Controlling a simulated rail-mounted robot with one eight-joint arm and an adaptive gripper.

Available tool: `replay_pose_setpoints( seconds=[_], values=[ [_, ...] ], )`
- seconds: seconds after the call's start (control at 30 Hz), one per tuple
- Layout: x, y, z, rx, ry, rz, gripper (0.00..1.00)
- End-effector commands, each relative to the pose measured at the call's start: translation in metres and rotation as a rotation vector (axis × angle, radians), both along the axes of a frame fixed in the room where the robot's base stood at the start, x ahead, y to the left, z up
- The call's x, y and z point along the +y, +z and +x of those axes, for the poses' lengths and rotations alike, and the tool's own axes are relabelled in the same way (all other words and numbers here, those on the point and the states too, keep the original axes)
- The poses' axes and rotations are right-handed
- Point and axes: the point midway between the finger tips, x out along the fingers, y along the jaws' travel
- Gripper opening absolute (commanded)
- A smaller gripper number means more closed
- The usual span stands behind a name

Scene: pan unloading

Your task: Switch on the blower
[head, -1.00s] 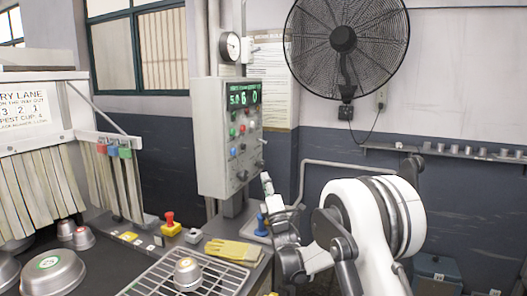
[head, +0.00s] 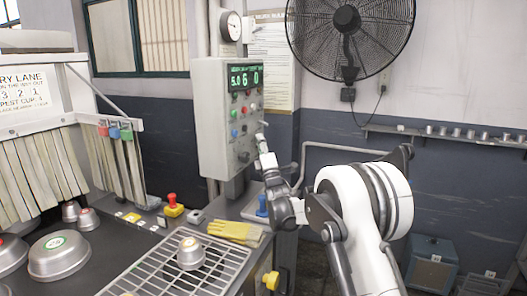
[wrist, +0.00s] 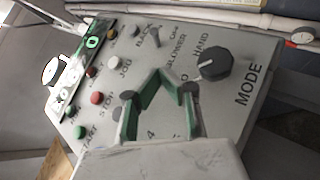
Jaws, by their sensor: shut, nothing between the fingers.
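The grey control box (head: 216,130) hangs on a post in the head view, with a green display on top. Its face (wrist: 225,105) fills much of the wrist view. A small metal toggle (wrist: 155,37) stands beside the BLOWER lettering; I cannot tell for sure which way it is set. A large black MODE knob (wrist: 212,67) is to the right of the fingertips. My gripper (wrist: 161,74) is shut and empty, its green-padded fingers converging over the panel below the BLOWER lettering. In the head view my gripper (head: 262,139) is at the box's right edge. Contact cannot be told.
Coloured push buttons (wrist: 96,98) line the panel left of my fingers. Below the box are yellow gloves (head: 235,231), a red-topped yellow switch (head: 172,205) and a wire rack (head: 150,268) with a pan on it. A wall fan (head: 347,30) hangs at upper right.

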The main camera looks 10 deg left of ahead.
Motion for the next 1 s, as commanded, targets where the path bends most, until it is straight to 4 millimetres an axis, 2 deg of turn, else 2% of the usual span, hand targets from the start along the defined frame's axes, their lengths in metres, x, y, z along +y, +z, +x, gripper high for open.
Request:
replay_pose_setpoints(
  seconds=[0.03, 0.2, 0.4, 0.83, 1.0],
  values=[
    [0.003, 0.006, 0.006, 0.000, 0.000, 0.000, 0.00],
    [-0.009, 0.017, 0.024, -0.001, -0.001, -0.001, 0.00],
    [-0.014, 0.024, 0.033, 0.000, 0.000, 0.000, 0.00],
    [-0.013, 0.025, 0.033, 0.000, 0.002, -0.003, 0.00],
    [0.008, 0.026, 0.026, 0.010, 0.025, -0.032, 0.00]
  ],
)
